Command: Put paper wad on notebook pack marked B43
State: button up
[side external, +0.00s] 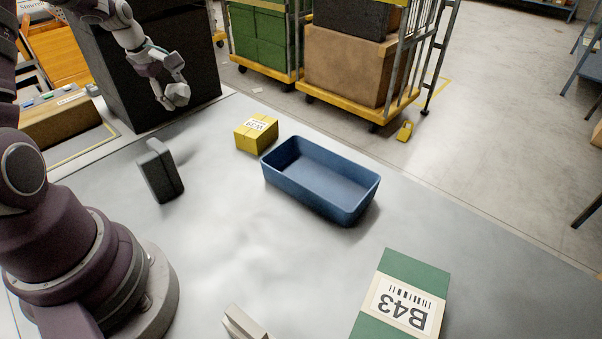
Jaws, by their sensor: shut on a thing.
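The green notebook pack marked B43 (428,267) lies at the lower right of the grey table, its white label facing up and its near end cut off by the picture edge. My gripper (173,92) is at the upper left, raised in front of a dark cabinet and far from the pack. It is shut on a small pale rounded lump (178,95), which looks like the paper wad. The fingers partly hide it, and its outline is hard to make out. The top of the pack is bare.
A blue open bin (318,178), empty, stands mid-table between my gripper and the pack. A yellow box (256,133) is beside it. A dark upright block (160,171) stands at left, and a pale object (243,324) at the bottom edge. The table between bin and pack is clear.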

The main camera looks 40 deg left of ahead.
jog(key=w+d+r+m+h, duration=0.15)
jog(key=d+m, duration=0.35)
jog(key=d, duration=0.8)
jog(key=w+d+m+h, duration=0.1)
jog(key=d+m+h, duration=0.3)
jog(key=d, duration=1)
jog(key=s+d+m+g+h, duration=0.1)
jog(key=s+d+m+g, duration=0.1)
jog(key=s+d+m, duration=1.05)
jog(key=n, duration=0.3)
send_over(414, 304)
jog(key=s+a, duration=0.1)
jog(key=a, duration=0.1)
notch_tip(414, 304, down, 2)
jog(key=shift+g, duration=0.3)
jog(key=shift+w+d+f, duration=0.15)
jog(key=shift+w+d, duration=0.1)
jog(key=shift+d, duration=0.05)
jog(key=shift+f, duration=1.6)
jog(key=shift+f, duration=0.1)
